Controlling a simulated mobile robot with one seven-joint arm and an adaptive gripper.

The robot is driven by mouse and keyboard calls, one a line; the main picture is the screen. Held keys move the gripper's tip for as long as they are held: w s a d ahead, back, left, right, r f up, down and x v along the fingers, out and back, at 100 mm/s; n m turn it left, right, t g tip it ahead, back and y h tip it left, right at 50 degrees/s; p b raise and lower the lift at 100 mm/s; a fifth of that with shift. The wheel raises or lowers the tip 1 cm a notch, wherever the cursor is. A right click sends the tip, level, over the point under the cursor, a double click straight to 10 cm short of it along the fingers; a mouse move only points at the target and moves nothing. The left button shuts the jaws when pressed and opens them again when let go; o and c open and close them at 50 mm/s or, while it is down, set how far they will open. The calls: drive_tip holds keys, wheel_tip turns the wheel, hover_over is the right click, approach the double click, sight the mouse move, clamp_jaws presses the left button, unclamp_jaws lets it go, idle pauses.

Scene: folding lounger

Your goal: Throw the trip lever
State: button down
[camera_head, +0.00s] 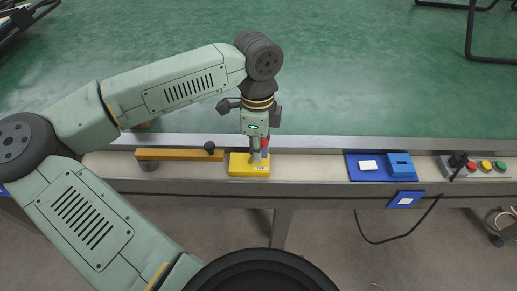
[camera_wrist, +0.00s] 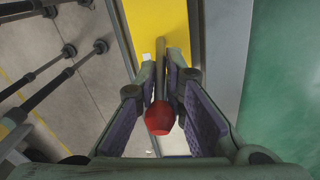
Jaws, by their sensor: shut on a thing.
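A yellow box (camera_head: 238,167) with a small white label sits on the grey rail in front of the green surface. In the wrist view the trip lever is a thin rod with a red ball knob (camera_wrist: 159,119), rising from the yellow box (camera_wrist: 163,28). My gripper (camera_head: 257,153) points down over the box. In the wrist view its two padded fingers (camera_wrist: 164,78) stand on either side of the lever's rod, shut on it, with the knob on the palm side. In the head view my gripper hides most of the lever.
A yellow bar (camera_head: 175,154) with a black knob lies left of the box on the rail. To the right are a blue tray (camera_head: 357,174) with a blue block, and a control box (camera_head: 480,167) with coloured buttons.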

drive_tip(key=a+h+b, duration=0.1)
drive_tip(key=h+b, duration=0.1)
drive_tip(key=a+h+b, duration=0.1)
drive_tip(key=h+b, duration=0.1)
drive_tip(key=shift+w+r+b, duration=0.2)
drive_tip(key=shift+b, duration=0.2)
drive_tip(key=shift+a+r+h+b, duration=0.1)
drive_tip(key=shift+a+h+b, duration=0.65)
drive_tip(key=shift+h, duration=0.5)
drive_tip(key=shift+a+r+h+b, duration=0.1)
drive_tip(key=shift+a+h+b, duration=0.3)
drive_tip(key=shift+h+b, duration=0.7)
drive_tip(key=shift+h, duration=0.25)
drive_tip(key=c, duration=1.9)
unclamp_jaws()
drive_tip(key=shift+s+a, duration=0.1)
drive_tip(key=shift+a, duration=0.05)
drive_tip(key=shift+o, duration=0.9)
drive_tip(key=shift+f, duration=0.15)
drive_tip(key=s+v, duration=0.1)
drive_tip(key=v, duration=1)
drive_tip(key=shift+w+a+r, duration=0.2)
drive_tip(key=shift+w+r, duration=0.2)
drive_tip(key=shift+w, duration=0.05)
